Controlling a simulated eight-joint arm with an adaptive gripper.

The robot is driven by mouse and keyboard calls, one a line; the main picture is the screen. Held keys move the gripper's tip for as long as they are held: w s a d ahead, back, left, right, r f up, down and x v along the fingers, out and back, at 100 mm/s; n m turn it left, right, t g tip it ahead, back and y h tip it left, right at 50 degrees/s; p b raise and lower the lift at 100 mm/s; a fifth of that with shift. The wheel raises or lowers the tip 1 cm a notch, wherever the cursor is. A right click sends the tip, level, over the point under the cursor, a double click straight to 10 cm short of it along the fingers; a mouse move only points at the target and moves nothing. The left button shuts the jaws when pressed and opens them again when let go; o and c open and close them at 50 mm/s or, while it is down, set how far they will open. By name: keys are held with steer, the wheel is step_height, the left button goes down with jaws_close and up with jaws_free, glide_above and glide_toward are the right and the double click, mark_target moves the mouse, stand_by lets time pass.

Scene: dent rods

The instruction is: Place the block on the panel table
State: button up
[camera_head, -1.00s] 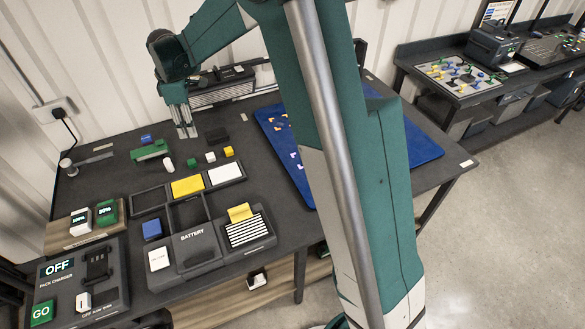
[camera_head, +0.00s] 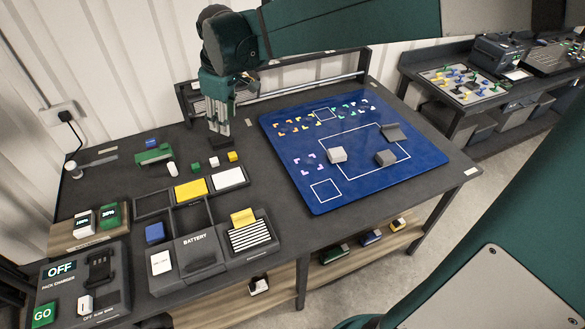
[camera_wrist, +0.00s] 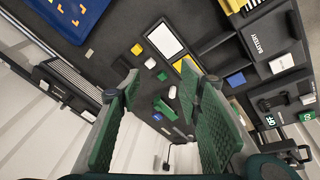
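The task does not say which block. A low black block (camera_head: 221,142) lies on the dark table (camera_head: 110,180), directly below my gripper (camera_head: 219,130) in the head view. My gripper points down; the wrist view shows its two green-padded fingers (camera_wrist: 166,95) wide apart with nothing between them. Small green (camera_head: 195,164), white (camera_head: 214,162) and yellow (camera_head: 233,156) cubes stand just in front. A blue panel (camera_head: 325,120) with white outlines lies to the right. It carries a light grey block (camera_head: 337,155) and two dark grey pieces (camera_head: 386,158) (camera_head: 391,132).
A green long block (camera_head: 153,154) and a white cylinder (camera_head: 171,168) lie left of the gripper. A compartment tray (camera_head: 153,203) with yellow and white pads stands in front, beside the battery box (camera_head: 202,256). A rail frame (camera_head: 300,84) runs along the back.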

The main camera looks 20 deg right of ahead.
steer(key=s+d+m+t, duration=0.1)
steer(key=s+d+m, duration=0.2)
steer(key=s, duration=0.6)
steer(key=s+d+f+m+t, duration=0.1)
steer(key=s+d+m, duration=0.2)
steer(key=s, duration=0.6)
steer(key=s+d+m+t, duration=0.1)
steer(key=s+d+m, duration=0.2)
steer(key=s, duration=0.6)
steer(key=shift+s+d+f+m+t+h, duration=0.2)
steer(key=shift+d+f+m+t+h, duration=0.15)
steer(key=shift+d, duration=0.25)
steer(key=shift+f, duration=0.15)
